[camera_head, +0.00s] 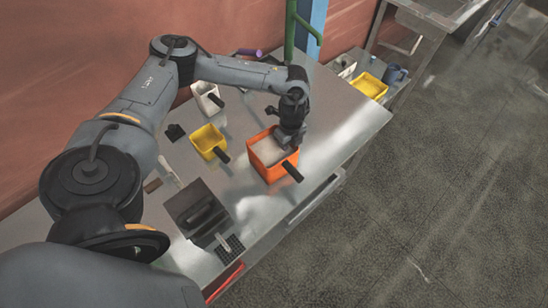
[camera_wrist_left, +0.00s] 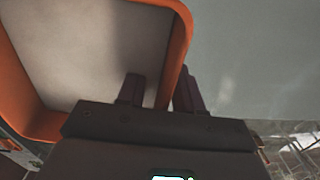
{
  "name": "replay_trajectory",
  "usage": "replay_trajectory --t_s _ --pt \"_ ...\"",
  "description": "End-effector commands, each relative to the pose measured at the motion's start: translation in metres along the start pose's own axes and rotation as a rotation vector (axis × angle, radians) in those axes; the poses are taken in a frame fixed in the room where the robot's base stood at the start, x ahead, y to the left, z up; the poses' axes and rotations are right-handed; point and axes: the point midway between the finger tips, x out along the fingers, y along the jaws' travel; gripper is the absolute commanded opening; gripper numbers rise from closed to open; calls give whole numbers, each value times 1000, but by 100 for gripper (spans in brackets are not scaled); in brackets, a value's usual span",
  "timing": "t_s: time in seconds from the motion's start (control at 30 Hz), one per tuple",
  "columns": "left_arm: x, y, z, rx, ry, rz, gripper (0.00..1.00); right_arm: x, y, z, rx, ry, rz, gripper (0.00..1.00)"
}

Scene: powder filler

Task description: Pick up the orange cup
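The orange cup (camera_head: 267,167) stands upright on the metal table, with a pale white filling and a dark handle (camera_head: 292,171) pointing to the lower right. My left gripper (camera_head: 288,142) is at its back right rim, pointing down. In the left wrist view the orange cup (camera_wrist_left: 182,32) fills the upper left. There my left gripper (camera_wrist_left: 160,88) has one finger inside the cup and one outside, with the wall between them. A gap shows between the inner finger and the wall, so the gripper looks open. My right gripper is not in view.
A yellow cup (camera_head: 207,139) and a white cup (camera_head: 207,97) stand left of the orange cup. A dark grey device (camera_head: 197,208) is nearer the front. A green post (camera_head: 290,35) rises at the back. The table right of the orange cup (camera_head: 345,120) is clear.

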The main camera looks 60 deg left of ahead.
Motion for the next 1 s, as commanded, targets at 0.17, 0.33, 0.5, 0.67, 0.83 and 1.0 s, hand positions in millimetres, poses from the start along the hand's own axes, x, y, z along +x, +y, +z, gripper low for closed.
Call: replay_trajectory --t_s 0.17,0.33,0.5,0.67,0.83,1.0 --pt "0 0 0 0 0 0 35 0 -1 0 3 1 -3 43" --pt "0 0 0 0 0 0 9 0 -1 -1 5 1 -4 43" --pt "0 0 0 -1 0 0 0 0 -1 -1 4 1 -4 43" --pt "0 0 0 -1 1 -1 0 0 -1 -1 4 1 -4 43" --pt "-1 0 0 -1 1 -1 0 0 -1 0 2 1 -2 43" --pt "-8 -1 0 -2 2 -3 0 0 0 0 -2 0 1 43"
